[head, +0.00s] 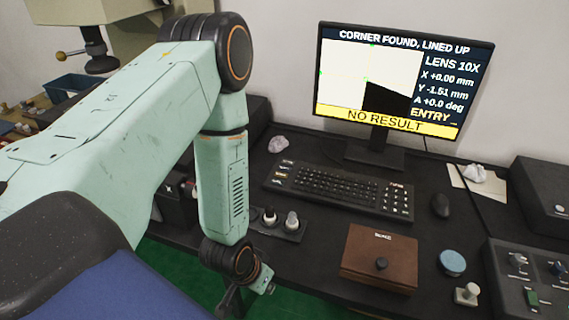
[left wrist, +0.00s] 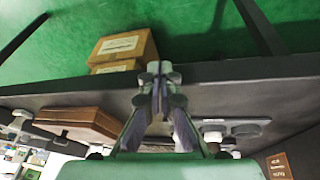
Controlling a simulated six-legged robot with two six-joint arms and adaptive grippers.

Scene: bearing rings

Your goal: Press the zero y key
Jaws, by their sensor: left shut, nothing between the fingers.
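A black keyboard (head: 340,187) lies on the dark bench below the monitor. A column of light-marked keys (head: 282,174) is at its left end; their labels are too small to read, so I cannot tell which key is zero y. The monitor (head: 395,80) reads "CORNER FOUND, LINED UP", X +0.00 mm, Y -1.51 mm, A +0.0 deg, and "NO RESULT". My left gripper (head: 232,303) hangs low at the bench's front edge, well short of the keyboard. In the left wrist view its fingers (left wrist: 158,78) are together and empty. My right gripper is not in view.
Two knobs (head: 281,219) stand between my left arm and the keyboard. A brown wooden box (head: 379,258) sits in front of the keyboard, with a blue round piece (head: 452,262) and a mouse (head: 440,205) to the right. A cardboard box (left wrist: 124,47) shows beyond the bench edge.

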